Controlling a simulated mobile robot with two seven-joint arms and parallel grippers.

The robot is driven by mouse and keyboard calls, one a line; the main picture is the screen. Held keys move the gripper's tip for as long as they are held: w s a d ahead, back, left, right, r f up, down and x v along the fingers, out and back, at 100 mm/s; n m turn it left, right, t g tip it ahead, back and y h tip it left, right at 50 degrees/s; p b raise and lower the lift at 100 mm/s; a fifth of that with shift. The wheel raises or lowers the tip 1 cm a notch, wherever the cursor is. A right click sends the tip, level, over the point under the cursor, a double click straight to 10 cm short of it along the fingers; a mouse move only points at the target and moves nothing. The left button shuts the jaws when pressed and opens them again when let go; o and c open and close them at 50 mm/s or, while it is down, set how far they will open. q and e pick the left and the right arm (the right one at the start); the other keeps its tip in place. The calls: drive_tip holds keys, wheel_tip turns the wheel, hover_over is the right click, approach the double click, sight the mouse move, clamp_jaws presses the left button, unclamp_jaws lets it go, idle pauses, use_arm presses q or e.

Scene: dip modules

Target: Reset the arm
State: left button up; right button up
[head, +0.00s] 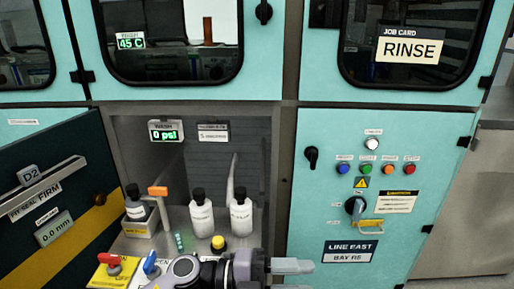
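My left arm comes in at the bottom of the head view, and its gripper (298,277) points right, in front of the alcove's shelf edge. Its two pale fingers are apart with nothing visible between them; the lower finger is partly cut off by the frame's bottom edge. The gripper is clear of the teal cabinet door (310,215) as far as this view shows. My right gripper is not in view.
Red (115,264) and blue (151,265) valves stand near my arm. A dark drawer front (50,200) juts out at left.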

use_arm(q)
drive_tip(key=w+a+f+n+t+y+p, duration=0.15)
drive_tip(key=a+n+t+y, duration=0.25)
drive_tip(key=a+n+t, duration=0.5)
drive_tip(key=w+a+f+n+t+y+p, duration=0.15)
drive_tip(key=a+n+t+y, duration=0.25)
drive_tip(key=n+t, duration=0.6)
drive_tip(key=s+a+f+n+g+y+p, duration=0.2)
drive_tip(key=s+a+f+n+g+y, duration=0.6)
drive_tip(key=s+a+f+n, duration=0.3)
drive_tip(key=s+a+f, duration=0.3)
drive_tip(key=shift+s+f+p, duration=0.2)
drive_tip(key=shift+f+p, duration=0.1)
drive_tip(key=shift+f, duration=0.1)
